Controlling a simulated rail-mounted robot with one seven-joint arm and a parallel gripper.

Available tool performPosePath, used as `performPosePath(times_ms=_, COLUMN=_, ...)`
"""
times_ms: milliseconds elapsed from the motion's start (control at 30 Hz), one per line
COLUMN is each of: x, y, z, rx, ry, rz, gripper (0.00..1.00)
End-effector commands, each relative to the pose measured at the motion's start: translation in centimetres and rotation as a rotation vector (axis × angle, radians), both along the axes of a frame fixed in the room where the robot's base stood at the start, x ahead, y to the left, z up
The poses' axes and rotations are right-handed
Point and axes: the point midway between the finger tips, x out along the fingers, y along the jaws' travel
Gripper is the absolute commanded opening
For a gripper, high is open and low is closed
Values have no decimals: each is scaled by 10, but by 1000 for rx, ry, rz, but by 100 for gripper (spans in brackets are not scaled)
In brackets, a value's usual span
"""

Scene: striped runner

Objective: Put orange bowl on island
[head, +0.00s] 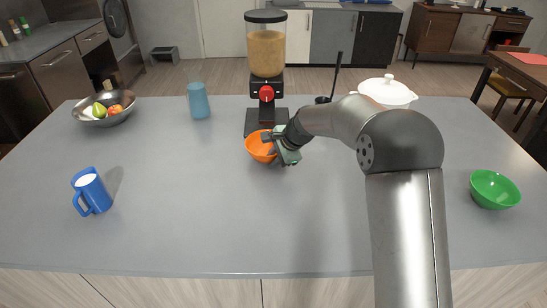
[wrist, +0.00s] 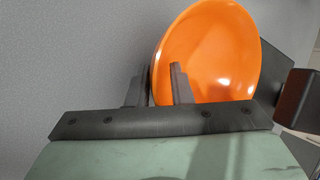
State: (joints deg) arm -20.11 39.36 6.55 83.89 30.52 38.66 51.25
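The orange bowl (head: 258,150) is at the front left of the dispenser's base, over the grey island top (head: 200,220). I cannot tell whether it rests on the island or is slightly raised. My gripper (head: 268,138) is at the bowl's right side, partly covering it. In the wrist view, the orange bowl (wrist: 215,50) opens toward the camera. Its left rim lies between the two dark fingers of my gripper (wrist: 158,85), one outside the bowl and one in front of its inside. Whether they press on the rim is unclear.
A food dispenser (head: 266,55) stands just behind the bowl. A white pot (head: 388,92) is behind my arm. A blue mug (head: 92,190), a blue cup (head: 198,101), a metal fruit bowl (head: 121,116) and a green bowl (head: 494,189) stand apart. The island's front middle is clear.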

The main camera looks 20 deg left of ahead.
Motion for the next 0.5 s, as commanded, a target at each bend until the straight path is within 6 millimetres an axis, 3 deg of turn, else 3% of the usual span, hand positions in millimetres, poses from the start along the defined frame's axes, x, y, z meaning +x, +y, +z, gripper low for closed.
performPosePath(times_ms=267, x=0, y=0, z=0, rx=-1, ry=1, rz=1, gripper=26)
performPosePath(times_ms=500, x=-3, y=-12, z=23, rx=1, ry=-3, rz=-2, gripper=26)
